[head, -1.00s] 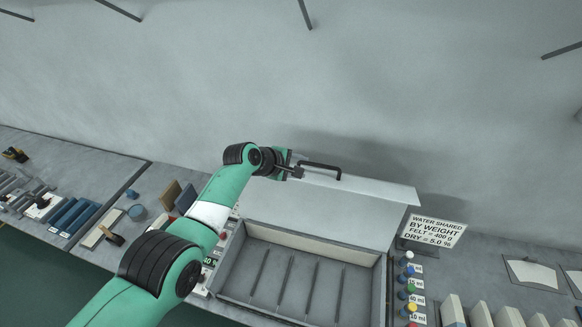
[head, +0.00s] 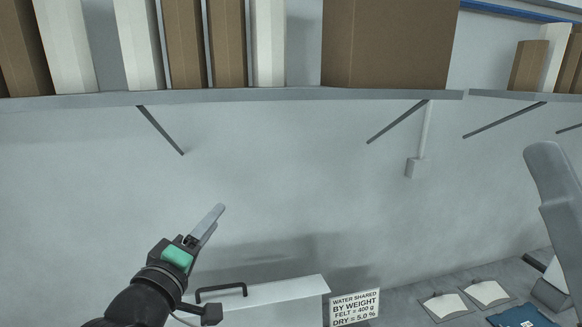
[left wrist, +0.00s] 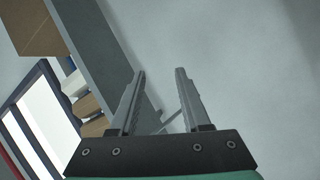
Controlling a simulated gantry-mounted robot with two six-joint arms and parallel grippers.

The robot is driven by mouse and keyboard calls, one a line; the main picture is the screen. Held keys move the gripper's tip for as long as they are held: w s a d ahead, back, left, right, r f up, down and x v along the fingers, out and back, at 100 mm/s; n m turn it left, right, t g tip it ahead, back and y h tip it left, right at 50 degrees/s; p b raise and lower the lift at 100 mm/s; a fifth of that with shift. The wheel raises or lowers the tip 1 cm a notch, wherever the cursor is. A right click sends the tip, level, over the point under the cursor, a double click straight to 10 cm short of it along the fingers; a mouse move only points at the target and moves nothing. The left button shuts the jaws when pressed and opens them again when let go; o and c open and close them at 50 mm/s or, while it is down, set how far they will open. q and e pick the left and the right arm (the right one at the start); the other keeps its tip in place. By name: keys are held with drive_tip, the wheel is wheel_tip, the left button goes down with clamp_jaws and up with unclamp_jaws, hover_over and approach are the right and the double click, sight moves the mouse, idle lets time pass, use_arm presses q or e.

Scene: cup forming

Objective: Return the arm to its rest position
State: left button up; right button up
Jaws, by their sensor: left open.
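My left gripper (head: 213,222) points up and to the right in front of the bare wall. In the left wrist view its two fingers (left wrist: 160,85) stand apart with nothing between them. The raised white lid (head: 275,291) of the box shows at the bottom, with a black handle (head: 222,289) on it. The gripper's fingers are clear of the handle in the picture; part of my wrist overlaps the handle's end. The box below the lid is out of view. My right gripper is not in view.
A shelf (head: 290,96) with brown and white boxes runs along the wall above, held by slanted brackets. A sign (head: 355,307) stands right of the lid. A tall grey part (head: 560,200) rises at the right, and white pads (head: 487,292) lie on the bench there.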

use_arm(q)
drive_tip(key=s+a+r+m+t+y, duration=0.1)
drive_tip(key=s+r+m+t, duration=0.3)
drive_tip(key=s+r, duration=0.5)
drive_tip(key=s+a+r+m+t+y, duration=0.1)
drive_tip(key=s+r+m+t, duration=0.4)
drive_tip(key=s+r, duration=0.5)
drive_tip(key=shift+s+a+r+m, duration=0.2)
drive_tip(key=shift+s+a+m, duration=0.6)
drive_tip(key=shift+s, duration=2.05)
drive_tip(key=shift+d, duration=0.25)
